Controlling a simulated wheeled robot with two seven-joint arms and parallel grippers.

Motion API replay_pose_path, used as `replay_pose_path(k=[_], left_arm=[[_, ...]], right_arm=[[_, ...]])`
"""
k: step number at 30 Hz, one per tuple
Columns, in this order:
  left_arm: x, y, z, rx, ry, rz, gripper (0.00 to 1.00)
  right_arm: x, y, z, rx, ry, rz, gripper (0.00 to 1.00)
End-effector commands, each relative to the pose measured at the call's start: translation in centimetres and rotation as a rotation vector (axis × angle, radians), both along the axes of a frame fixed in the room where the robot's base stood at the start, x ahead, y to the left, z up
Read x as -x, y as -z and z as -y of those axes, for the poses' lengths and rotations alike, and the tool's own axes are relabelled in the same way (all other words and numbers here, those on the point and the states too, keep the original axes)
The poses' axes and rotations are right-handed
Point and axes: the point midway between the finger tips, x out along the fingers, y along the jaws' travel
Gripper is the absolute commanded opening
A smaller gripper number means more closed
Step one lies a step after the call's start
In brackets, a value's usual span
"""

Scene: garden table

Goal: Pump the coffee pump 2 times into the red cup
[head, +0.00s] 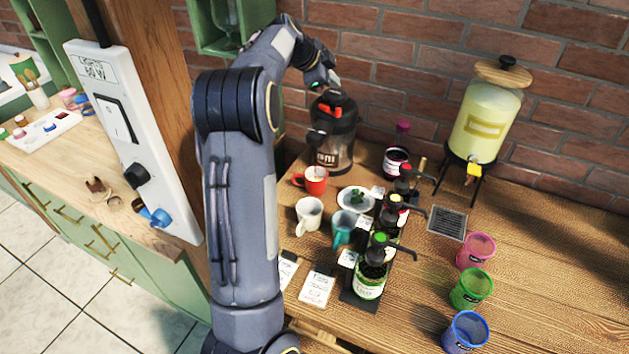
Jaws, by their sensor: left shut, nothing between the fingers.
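The coffee pump (334,148), a dark airpot with a red piece near its top, stands on the wooden table against the brick wall. My left gripper (332,87) is shut and empty, right above the top of the coffee pump. I cannot tell whether it touches the top. The red cup (315,181) stands upright in front of the coffee pump, on its lower left side in the head view. The inside of the cup is too small to read. My right gripper is not in view.
A white mug (308,215), a teal mug (343,229) and a small plate (356,199) stand near the red cup. Several dark pump bottles (371,277) stand right of them. A yellow drink dispenser (484,125) and coloured cups (476,250) are at the right.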

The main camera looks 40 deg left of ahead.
Motion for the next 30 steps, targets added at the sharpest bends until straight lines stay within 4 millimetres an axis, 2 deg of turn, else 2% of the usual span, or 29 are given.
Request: replay_pose_path(k=[5,19,30], left_arm=[[0.0,-1.0,0.0,-0.001,0.001,0.001,0.0],[0.0,-5.7,0.0,-0.001,0.001,0.001,0.0],[0.0,-6.0,0.0,0.0,0.0,0.001,0.0]], right_arm=[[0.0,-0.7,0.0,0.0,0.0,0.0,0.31],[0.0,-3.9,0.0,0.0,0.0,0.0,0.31],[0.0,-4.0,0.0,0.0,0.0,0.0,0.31]])
